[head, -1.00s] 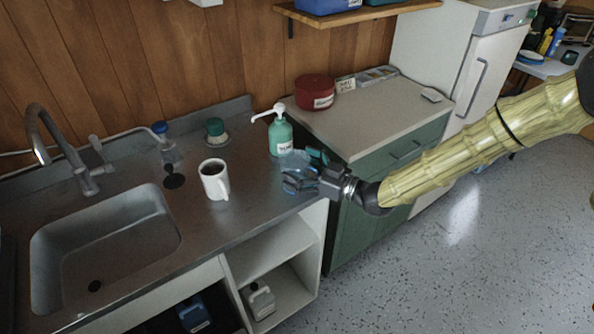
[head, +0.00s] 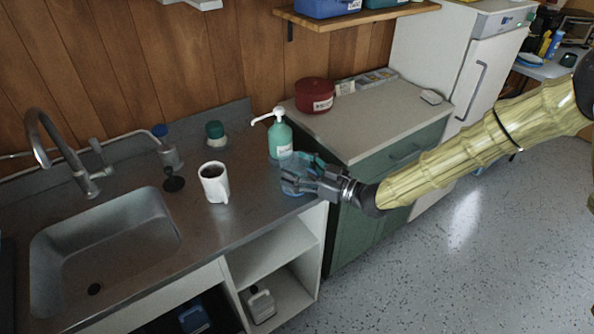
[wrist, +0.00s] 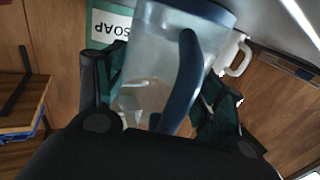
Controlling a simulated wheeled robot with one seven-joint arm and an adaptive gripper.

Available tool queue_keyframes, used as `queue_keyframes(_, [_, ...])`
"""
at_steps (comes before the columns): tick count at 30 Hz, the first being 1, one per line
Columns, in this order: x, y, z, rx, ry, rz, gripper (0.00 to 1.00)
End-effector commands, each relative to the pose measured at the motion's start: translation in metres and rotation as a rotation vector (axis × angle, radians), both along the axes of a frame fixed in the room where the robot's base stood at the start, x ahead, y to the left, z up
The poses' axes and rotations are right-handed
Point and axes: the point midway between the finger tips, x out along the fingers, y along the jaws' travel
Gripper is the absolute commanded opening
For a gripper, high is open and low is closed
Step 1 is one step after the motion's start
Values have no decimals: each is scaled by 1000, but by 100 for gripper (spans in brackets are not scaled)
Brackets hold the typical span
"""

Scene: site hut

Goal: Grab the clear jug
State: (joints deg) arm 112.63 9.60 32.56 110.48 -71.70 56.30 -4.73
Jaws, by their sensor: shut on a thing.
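The clear jug (wrist: 158,62) has see-through walls and a blue handle (wrist: 188,75), and fills the middle of the wrist view. In the head view the jug (head: 292,160) stands at the right end of the steel counter, mostly hidden behind my gripper (head: 296,179). My gripper (wrist: 172,100) is shut on the jug, with one finger on each side of it in the wrist view. The jug's base looks to be at counter level; I cannot tell whether it touches.
A green soap bottle (head: 281,138) with a white pump stands just behind the jug. A white mug (head: 214,183) of dark drink is to the left, near the sink (head: 105,235). A green cabinet (head: 385,170) with a red tin (head: 314,95) stands to the right.

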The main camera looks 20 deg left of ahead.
Motion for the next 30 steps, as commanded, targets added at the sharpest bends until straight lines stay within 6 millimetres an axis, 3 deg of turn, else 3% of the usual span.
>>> queue_keyframes(11, [0, 0, 15, 1, -2, 0, 40])
queue_keyframes(18, [0, 0, 34, 0, -3, 1, 40])
queue_keyframes(30, [-44, 1, 37, 1, 1, 2, 40])
